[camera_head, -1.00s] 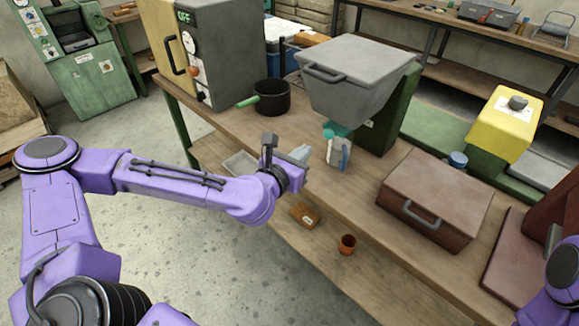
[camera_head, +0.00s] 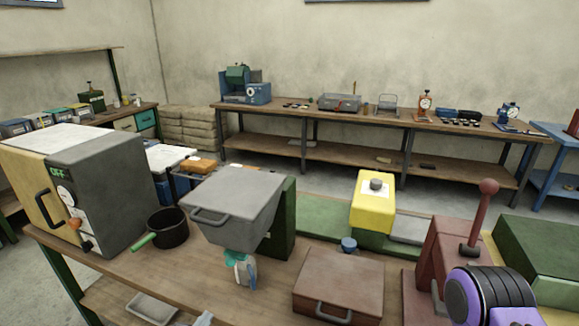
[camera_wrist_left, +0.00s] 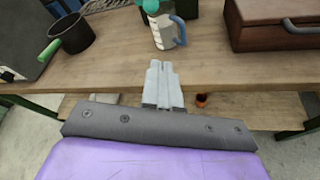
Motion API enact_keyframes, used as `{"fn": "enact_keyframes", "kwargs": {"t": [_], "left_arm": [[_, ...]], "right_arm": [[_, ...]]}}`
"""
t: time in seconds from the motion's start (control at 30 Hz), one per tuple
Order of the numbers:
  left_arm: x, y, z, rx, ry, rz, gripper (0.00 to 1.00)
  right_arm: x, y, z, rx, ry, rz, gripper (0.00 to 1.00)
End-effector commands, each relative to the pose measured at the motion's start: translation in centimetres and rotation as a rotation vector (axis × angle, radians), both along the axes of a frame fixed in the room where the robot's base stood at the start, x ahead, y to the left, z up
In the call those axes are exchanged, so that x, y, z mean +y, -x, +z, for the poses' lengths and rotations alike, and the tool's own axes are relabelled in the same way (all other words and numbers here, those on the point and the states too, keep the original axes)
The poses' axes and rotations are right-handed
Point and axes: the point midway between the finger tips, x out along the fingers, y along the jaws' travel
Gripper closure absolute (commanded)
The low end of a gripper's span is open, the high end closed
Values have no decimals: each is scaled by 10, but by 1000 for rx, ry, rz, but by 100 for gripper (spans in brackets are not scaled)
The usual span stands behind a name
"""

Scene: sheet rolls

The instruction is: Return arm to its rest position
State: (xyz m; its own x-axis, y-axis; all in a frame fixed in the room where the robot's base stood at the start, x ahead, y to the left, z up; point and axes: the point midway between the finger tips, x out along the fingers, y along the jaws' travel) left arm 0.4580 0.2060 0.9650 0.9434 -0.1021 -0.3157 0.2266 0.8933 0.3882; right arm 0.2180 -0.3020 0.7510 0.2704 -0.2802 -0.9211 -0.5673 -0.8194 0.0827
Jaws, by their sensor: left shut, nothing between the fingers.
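My left gripper (camera_wrist_left: 161,82) shows in the left wrist view with its two pale fingers together and nothing between them. It is over the front edge of the wooden workbench (camera_wrist_left: 108,77), apart from everything on it. In the head view only the tip of my left gripper (camera_head: 204,319) shows at the bottom edge; the rest of that arm is out of frame. Part of my purple right arm (camera_head: 488,297) is at the lower right of the head view, and its gripper is out of view.
On the bench stand a grey oven-like box (camera_head: 105,180), a black pot (camera_head: 168,228) with a green handle, a grey hopper (camera_head: 236,206), a teal-and-white jug (camera_head: 243,270) and a brown case (camera_head: 338,285). A small orange cup (camera_wrist_left: 201,100) sits on the lower shelf.

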Motion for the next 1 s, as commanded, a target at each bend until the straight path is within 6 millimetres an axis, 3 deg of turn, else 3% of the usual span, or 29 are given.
{"fn": "enact_keyframes", "kwargs": {"t": [0.03,0.1,0.23,0.33,0.4,0.5,0.63,1.0], "left_arm": [[-13,17,-33,93,-141,-90,100],[-30,46,-78,211,-339,-247,100],[-47,117,-158,402,-690,-595,100],[-32,183,-218,540,-992,-920,100],[-2,222,-249,627,-1207,-1137,100],[50,249,-271,726,-1451,-1328,100],[92,247,-277,769,-1648,-1409,100],[96,240,-276,739,-1719,-1441,100]], "right_arm": [[0,0,-2,0,0,0,57],[0,0,-7,0,0,0,57],[0,0,-18,0,0,0,57],[0,0,-31,0,0,0,57],[0,0,-40,0,0,0,57],[0,0,-51,0,0,0,57],[0,0,-60,0,0,0,57],[0,0,-63,0,0,0,57]]}}
